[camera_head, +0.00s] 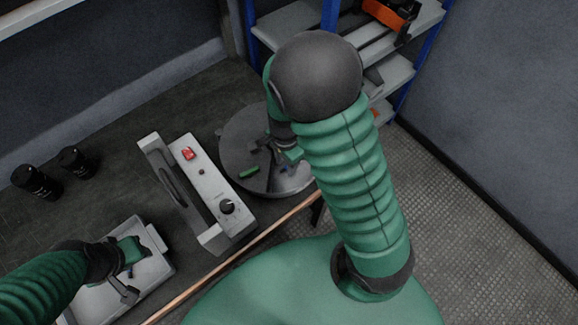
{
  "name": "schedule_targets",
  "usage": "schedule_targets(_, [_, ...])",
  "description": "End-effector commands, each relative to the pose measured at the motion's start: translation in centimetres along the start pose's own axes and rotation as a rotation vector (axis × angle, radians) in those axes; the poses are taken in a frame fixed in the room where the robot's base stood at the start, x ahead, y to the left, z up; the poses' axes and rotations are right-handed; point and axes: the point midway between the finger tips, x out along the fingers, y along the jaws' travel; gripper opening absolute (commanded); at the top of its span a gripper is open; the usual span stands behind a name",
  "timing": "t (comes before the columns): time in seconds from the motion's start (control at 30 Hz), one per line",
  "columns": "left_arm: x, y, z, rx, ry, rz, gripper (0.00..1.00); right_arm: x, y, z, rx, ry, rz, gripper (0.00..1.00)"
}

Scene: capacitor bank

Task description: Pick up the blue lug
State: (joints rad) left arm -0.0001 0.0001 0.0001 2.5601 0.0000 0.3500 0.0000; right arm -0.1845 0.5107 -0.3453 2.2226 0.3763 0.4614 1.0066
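A small blue piece (284,169), which looks like a lug, lies on the round grey plate (236,143), close to my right gripper (282,154). My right gripper is low over the plate, partly hidden by its own arm, and I cannot tell whether it is open or shut. Another small blue piece (131,272) shows in the pale tray (156,279) at the lower left. My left gripper (130,272) is over this tray with its fingers apart, around or above that blue piece. I cannot tell whether it touches it.
A green cylinder (249,172) also lies on the round plate. A grey box (207,189) with a handle, a red switch and a black knob stands between plate and tray. Two black cans (36,182) (76,162) stand at the left. Blue-post shelves (290,22) rise behind.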

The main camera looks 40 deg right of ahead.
Motion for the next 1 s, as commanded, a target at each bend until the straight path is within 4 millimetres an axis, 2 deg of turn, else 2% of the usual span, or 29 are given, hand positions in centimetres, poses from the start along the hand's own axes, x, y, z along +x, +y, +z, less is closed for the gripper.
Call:
schedule_targets(0.17, [-0.08, -0.02, -0.03, 0.000, 0.000, 0.000, 0.36, -0.06, 0.06, -0.10, 0.000, -0.002, -0.001, 0.37])
schedule_targets(0.4, [-0.08, 0.00, -0.03, 0.000, 0.000, 0.000, 0.36, -0.05, 0.03, -0.12, 0.000, -0.002, 0.000, 0.06])
schedule_targets(0.47, [-0.08, 0.00, -0.03, 0.000, 0.000, 0.000, 0.36, -0.06, 0.02, -0.11, 0.000, -0.002, 0.000, 0.00])
schedule_targets(0.87, [-0.11, -0.01, -0.03, 0.000, 0.000, 0.000, 0.36, -0.09, 0.04, -0.09, 0.000, -0.002, 0.000, 0.00])
schedule_targets(1.0, [-0.77, -0.01, -0.19, 0.000, 0.000, 0.000, 0.36, -0.72, 0.04, -0.10, 0.000, -0.002, 0.000, 0.00])
